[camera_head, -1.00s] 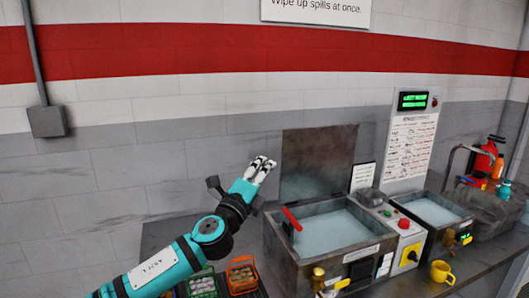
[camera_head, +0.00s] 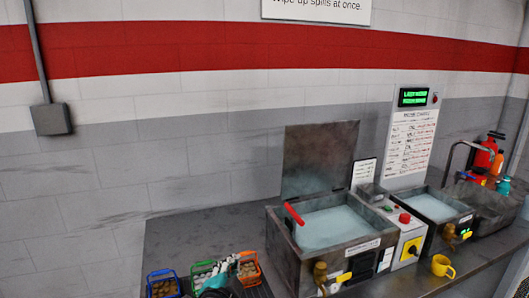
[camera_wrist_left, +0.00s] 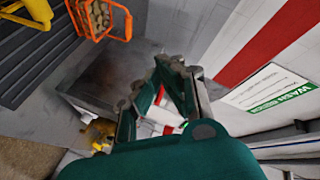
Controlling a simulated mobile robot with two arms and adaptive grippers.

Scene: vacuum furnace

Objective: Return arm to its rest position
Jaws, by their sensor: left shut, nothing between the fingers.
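My left arm now shows only at the bottom edge of the head view. Its left gripper (camera_head: 230,263) is low, by the small wire baskets. In the left wrist view the fingers (camera_wrist_left: 168,64) come together at the tips, shut with nothing between them. Part of the arm is cut off by the frame. My right arm and gripper are not in view.
Blue (camera_head: 162,285), green (camera_head: 203,267) and orange (camera_head: 249,275) baskets stand on the dark bench (camera_head: 185,232). To the right are an open tank (camera_head: 288,258) with a raised lid (camera_head: 318,160), a control box (camera_head: 408,247), a second tank (camera_head: 432,207) and a yellow mug (camera_head: 441,265).

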